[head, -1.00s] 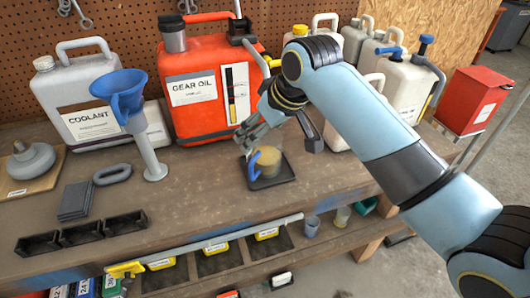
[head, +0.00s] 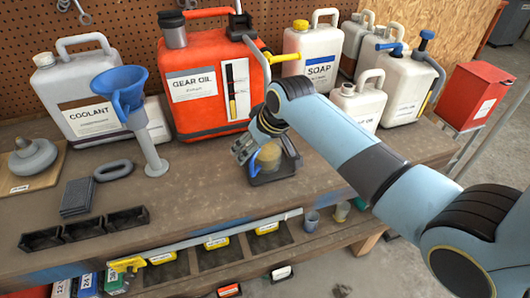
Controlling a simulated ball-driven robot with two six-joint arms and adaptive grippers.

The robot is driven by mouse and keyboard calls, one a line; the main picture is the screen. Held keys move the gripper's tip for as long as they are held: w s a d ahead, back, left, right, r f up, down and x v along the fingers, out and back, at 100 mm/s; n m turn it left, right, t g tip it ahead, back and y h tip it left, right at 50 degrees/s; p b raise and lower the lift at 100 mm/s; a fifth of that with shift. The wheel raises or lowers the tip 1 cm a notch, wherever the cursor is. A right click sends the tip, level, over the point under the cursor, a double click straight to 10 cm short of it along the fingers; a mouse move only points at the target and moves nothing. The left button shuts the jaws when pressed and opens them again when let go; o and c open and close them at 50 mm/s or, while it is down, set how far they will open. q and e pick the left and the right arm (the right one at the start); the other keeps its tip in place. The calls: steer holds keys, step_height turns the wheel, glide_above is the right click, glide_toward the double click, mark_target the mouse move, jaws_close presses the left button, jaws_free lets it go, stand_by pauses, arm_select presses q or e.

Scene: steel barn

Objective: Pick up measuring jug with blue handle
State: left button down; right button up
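The measuring jug (head: 268,157) is clear with amber contents and stands on a small dark tray (head: 285,172) on the bench. My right gripper (head: 243,152) comes in from the right and is down at the jug's left side, where the blue handle is. The fingers overlap the handle and hide most of it. I cannot tell whether they are closed on it or only around it. The jug looks upright and still on the tray. My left gripper is not in view.
A red gear oil can (head: 190,120) stands close behind the jug. A blue funnel (head: 120,90) on a grey stand is to the left, with white jugs (head: 318,60) behind my arm. Small black bins (head: 82,230) line the front left. The bench between funnel and tray is clear.

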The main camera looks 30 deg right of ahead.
jaws_close()
stand_by(0.6)
